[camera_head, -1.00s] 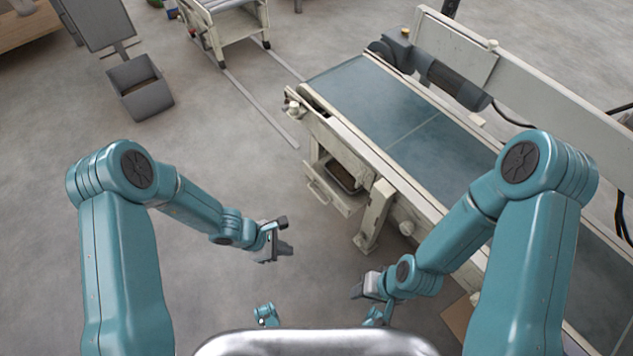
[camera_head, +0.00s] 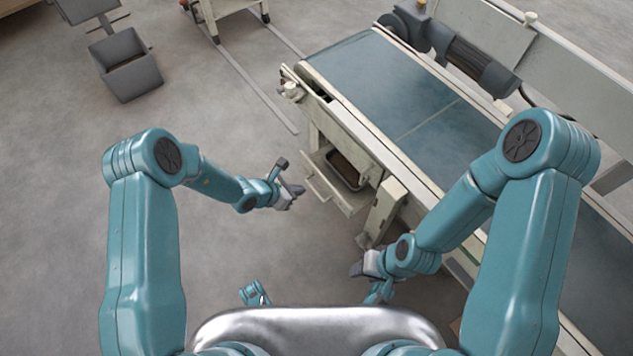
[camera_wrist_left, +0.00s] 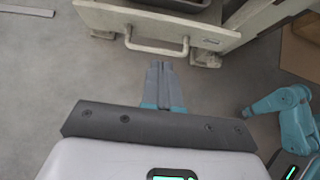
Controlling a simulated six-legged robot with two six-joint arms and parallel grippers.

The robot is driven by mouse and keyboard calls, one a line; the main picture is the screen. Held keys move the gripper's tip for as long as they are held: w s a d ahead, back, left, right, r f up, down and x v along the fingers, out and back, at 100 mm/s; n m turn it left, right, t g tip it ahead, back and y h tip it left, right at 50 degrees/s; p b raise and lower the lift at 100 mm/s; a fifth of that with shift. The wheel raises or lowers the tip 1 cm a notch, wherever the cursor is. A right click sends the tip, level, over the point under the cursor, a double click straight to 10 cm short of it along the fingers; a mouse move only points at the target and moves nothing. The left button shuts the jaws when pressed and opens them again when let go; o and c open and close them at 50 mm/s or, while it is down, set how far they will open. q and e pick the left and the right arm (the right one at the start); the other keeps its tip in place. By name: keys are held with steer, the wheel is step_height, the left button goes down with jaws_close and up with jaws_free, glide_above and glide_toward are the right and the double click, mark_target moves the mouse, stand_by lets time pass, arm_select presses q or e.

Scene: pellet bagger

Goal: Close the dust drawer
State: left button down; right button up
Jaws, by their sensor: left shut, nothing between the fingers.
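The dust drawer (camera_head: 322,188) sticks out open from under the near end of the conveyor, with a dark-filled metal tray in it. Its pale front panel (camera_wrist_left: 190,28) and bar handle (camera_wrist_left: 157,48) show at the top of the left wrist view. My left gripper (camera_head: 296,192) is shut and empty, just in front of the drawer's front. In the left wrist view its fingertips (camera_wrist_left: 162,66) point at the handle and look a little short of it; contact cannot be made out. My right gripper (camera_head: 362,264) is low beside the conveyor leg, its jaw state unclear.
The conveyor (camera_head: 390,100) with its blue belt fills the right side. A pale conveyor leg (camera_head: 381,210) stands right of the drawer. A grey bin (camera_head: 127,66) stands at the far left. The floor left of the drawer is clear.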

mark_target(324, 182)
arm_select(q)
steer(key=w+d+f, duration=0.1)
steer(key=w+d+f+b, duration=0.1)
steer(key=d, duration=0.1)
steer(key=w+d+f+b, duration=0.1)
steer(key=d, duration=0.1)
steer(key=shift+w+f, duration=0.2)
steer(key=shift+w, duration=0.1)
steer(key=shift+w+d+r, duration=0.1)
steer(key=shift+w+d, duration=0.2)
steer(key=shift+d, duration=0.05)
steer(key=shift+d+b, duration=0.1)
steer(key=shift+b, duration=0.2)
